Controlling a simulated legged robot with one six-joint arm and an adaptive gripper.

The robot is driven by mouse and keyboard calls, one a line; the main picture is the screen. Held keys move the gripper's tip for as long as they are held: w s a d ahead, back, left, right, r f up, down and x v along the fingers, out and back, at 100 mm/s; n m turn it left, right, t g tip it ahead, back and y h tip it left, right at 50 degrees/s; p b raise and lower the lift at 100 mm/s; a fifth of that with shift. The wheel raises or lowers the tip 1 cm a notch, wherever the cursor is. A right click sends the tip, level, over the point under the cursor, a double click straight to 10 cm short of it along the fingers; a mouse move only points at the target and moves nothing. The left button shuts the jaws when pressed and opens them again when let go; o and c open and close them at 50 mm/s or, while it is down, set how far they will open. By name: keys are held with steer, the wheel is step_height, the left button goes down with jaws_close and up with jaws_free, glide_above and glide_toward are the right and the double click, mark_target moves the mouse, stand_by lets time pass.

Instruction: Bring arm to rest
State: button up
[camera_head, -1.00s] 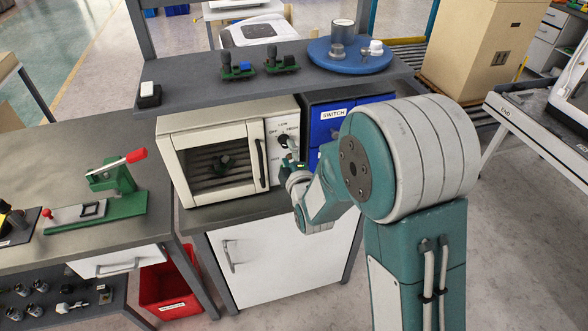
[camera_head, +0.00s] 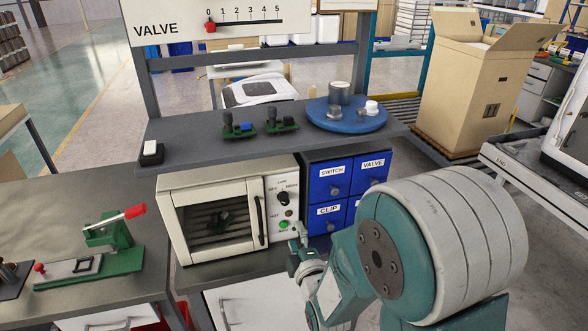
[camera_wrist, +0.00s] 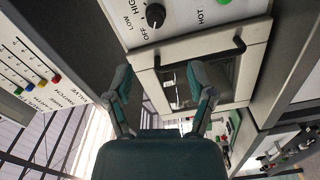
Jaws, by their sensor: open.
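My arm rises from the lower right in the head view and bends down toward the front of a cream oven (camera_head: 215,210). My gripper (camera_head: 298,240) is near the oven's control panel, at its lower right. In the wrist view my gripper (camera_wrist: 163,85) has its two fingers spread apart with nothing between them. The oven (camera_wrist: 255,50) shows behind the fingers, with its door closed, a black knob (camera_wrist: 155,16) and a green button (camera_wrist: 224,1). I cannot tell the exact gap between the fingertips and the oven.
Blue labelled drawers (camera_head: 330,187) stand right of the oven. A grey shelf (camera_head: 200,140) above carries a blue round tray (camera_head: 346,123) and small parts. A green press (camera_head: 110,240) stands on the left bench. A cardboard box (camera_head: 465,95) is at the back right.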

steer(key=s+d+r+m+g+h, duration=0.3)
steer(key=s+d+r+m+g, duration=0.25)
steer(key=d+r+m, duration=0.35)
steer(key=s+d+m+g+h, duration=0.1)
steer(key=s+d+m+g, duration=0.1)
steer(key=s, duration=0.6)
steer(key=s+d+r+m+g+h, duration=0.1)
steer(key=s+d+m+g, duration=0.2)
steer(key=s+m, duration=0.4)
steer(key=shift+s+d+r+g, duration=0.2)
steer(key=shift+s+g, duration=0.45)
steer(key=shift+s, duration=0.35)
